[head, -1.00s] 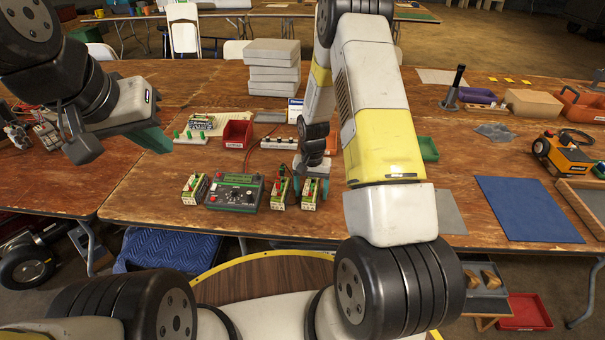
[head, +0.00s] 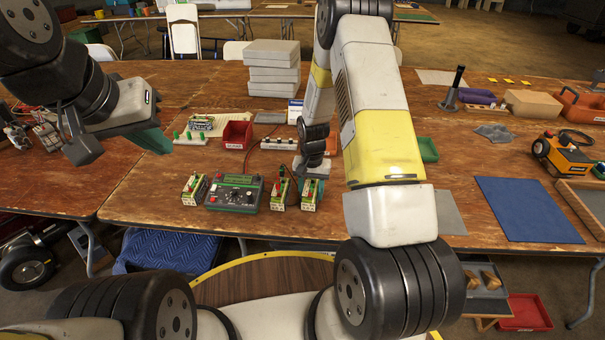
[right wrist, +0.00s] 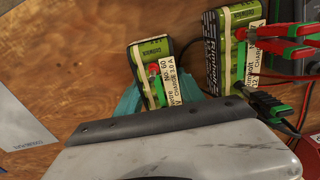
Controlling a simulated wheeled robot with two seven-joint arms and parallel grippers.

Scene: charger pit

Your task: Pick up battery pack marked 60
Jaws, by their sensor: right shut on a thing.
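The battery pack marked 60 (right wrist: 155,72), green and cream with a red part on top, stands between the teal fingers of my right gripper (right wrist: 158,95) in the right wrist view. In the head view this pack (head: 310,196) is the rightmost of the packs at the table's front edge. My right gripper (head: 312,180) is shut on it from above; the pack appears upright at table level. My left gripper (head: 150,138) is raised at the left, apart from the packs; its teal finger shows, but its opening is unclear.
Another pack (head: 281,193) with clips and leads stands close to the left of the held one. The green charger (head: 234,193) with a dial sits further left, then a third pack (head: 194,189). A red bin (head: 237,134) and a white strip (head: 279,143) lie behind.

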